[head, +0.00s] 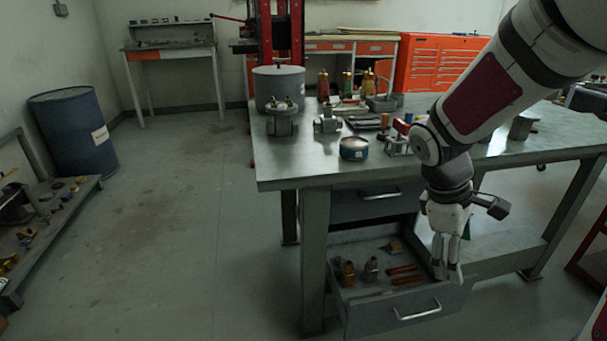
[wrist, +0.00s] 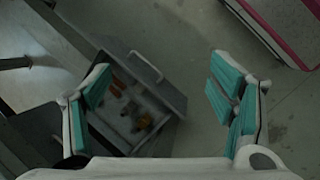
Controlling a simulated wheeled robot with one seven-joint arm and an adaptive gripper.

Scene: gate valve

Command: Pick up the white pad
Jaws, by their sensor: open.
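The drawer shows there left of centre, dim and small.
The workbench (head: 300,168) stands above the drawer, with a blue tin (head: 354,148), a grey pot (head: 279,88) and several valve parts on top. A closed drawer (head: 372,200) sits above the open one. A blue barrel (head: 75,135) stands at the left. The floor left of the bench is clear.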

